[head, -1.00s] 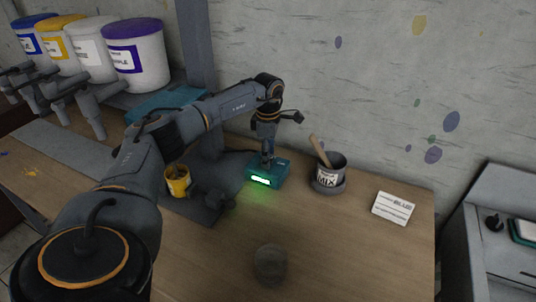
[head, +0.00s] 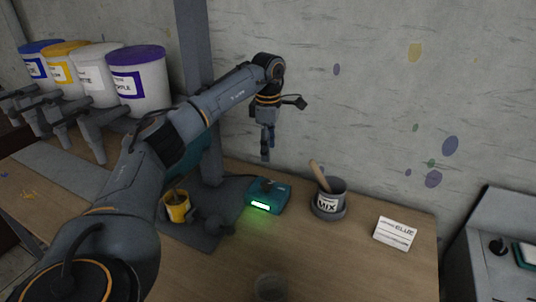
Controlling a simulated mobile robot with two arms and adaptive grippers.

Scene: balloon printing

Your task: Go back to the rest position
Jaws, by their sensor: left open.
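My left gripper (head: 266,154) points down in the air above the small teal device with a lit green display (head: 267,196). It is open and empty, and apart from the device. My left arm reaches in from the left and hides part of the bench and what stands behind it. My right gripper is not in view.
A grey MIX pot (head: 329,203) with a wooden stick stands right of the device, with a BLUE card (head: 395,233) farther right. A yellow cup (head: 178,207) stands left, a grey cup (head: 270,288) in front. Paint buckets (head: 138,80) line the back left.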

